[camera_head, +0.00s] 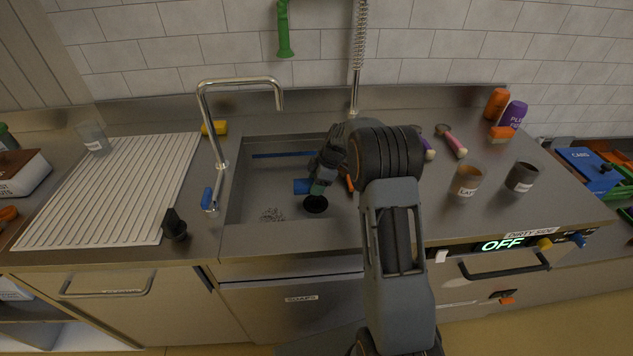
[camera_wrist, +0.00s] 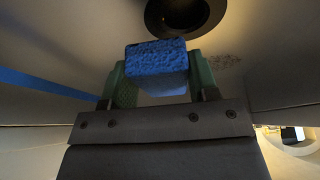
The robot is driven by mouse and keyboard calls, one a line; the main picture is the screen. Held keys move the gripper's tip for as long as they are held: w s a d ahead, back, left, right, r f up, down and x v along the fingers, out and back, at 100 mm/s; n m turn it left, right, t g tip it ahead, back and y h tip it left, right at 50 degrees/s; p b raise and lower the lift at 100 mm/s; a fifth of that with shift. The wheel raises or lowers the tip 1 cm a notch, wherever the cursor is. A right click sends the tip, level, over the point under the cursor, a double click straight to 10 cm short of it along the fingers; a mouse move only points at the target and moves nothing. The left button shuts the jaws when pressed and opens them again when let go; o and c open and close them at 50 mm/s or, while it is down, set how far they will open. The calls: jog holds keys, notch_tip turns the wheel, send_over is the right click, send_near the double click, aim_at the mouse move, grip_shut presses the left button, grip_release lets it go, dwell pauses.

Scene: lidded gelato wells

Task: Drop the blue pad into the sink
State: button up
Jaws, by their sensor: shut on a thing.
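The blue pad (camera_wrist: 157,66) is a small textured block held between the two green fingers of my gripper (camera_wrist: 158,85) in the wrist view. In the head view the blue pad (camera_head: 302,186) shows at the end of my gripper (camera_head: 318,188), over the sink (camera_head: 248,205). The sink is a rectangular steel basin with a dark round drain (camera_head: 316,204), which also shows just beyond the pad in the wrist view (camera_wrist: 184,12). I cannot tell the exact height of the pad above the basin floor. My arm hides the sink's right part.
A tall tap (camera_head: 240,82) stands at the sink's back left, with a blue-handled lever (camera_head: 208,198) beside the basin. A ribbed drainboard (camera_head: 112,190) lies left. Cups (camera_head: 466,181) and brushes (camera_head: 452,140) stand or lie on the right counter. A blue strip (camera_head: 283,154) crosses the basin's back.

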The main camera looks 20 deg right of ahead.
jog(key=o, duration=1)
jog(key=shift+r, duration=0.1)
jog(key=shift+p+v, duration=1.5)
jog(key=shift+v, duration=2.5)
